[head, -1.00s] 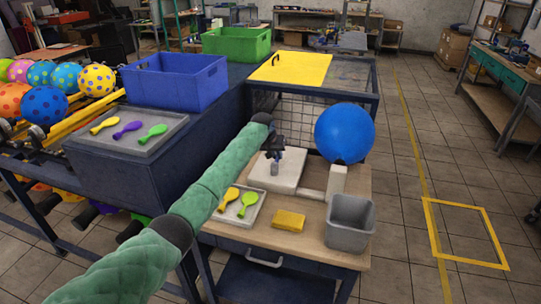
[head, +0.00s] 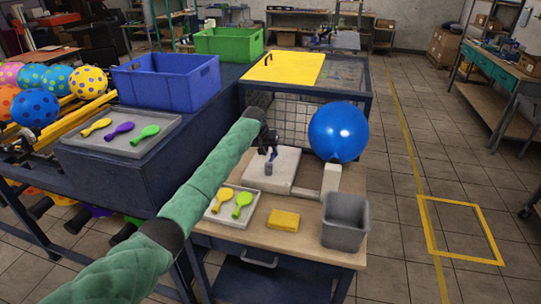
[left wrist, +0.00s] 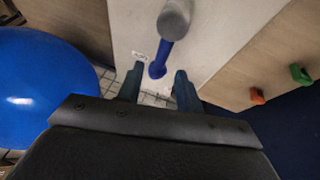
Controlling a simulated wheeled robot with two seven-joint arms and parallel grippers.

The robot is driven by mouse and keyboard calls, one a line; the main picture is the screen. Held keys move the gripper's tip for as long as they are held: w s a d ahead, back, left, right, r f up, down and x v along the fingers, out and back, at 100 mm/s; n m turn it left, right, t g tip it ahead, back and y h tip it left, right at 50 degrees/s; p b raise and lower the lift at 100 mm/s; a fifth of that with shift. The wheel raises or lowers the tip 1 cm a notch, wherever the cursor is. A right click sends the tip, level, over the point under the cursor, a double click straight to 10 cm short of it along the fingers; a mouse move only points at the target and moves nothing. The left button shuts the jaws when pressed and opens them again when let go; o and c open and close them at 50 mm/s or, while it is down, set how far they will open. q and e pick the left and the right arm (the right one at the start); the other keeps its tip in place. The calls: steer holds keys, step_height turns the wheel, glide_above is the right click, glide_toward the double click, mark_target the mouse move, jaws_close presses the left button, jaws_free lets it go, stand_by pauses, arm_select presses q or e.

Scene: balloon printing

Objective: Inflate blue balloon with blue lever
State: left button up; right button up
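The blue balloon (head: 338,132) is round and swollen, above the right end of the wooden worktable; it also fills the left of the left wrist view (left wrist: 38,88). The blue lever (head: 273,157), with a grey knob, stands on the pale box (head: 287,178). In the left wrist view the blue lever (left wrist: 158,69) shows near the gap between my fingertips. My left gripper (head: 268,146) is just above and behind the lever. Its fingers are apart with nothing clamped between them; whether they touch the lever is unclear. My right gripper is out of view.
The worktable (head: 250,240) also holds a tray (head: 214,217) with a yellow and a green balloon, a yellow sponge (head: 284,220) and a grey bin (head: 346,222). A tray (head: 75,140) with several flat balloons and a blue crate (head: 165,82) stand left. Floor right is open.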

arm_select(q)
steer(key=shift+b+v, duration=0.75)
steer(key=shift+v, duration=2.05)
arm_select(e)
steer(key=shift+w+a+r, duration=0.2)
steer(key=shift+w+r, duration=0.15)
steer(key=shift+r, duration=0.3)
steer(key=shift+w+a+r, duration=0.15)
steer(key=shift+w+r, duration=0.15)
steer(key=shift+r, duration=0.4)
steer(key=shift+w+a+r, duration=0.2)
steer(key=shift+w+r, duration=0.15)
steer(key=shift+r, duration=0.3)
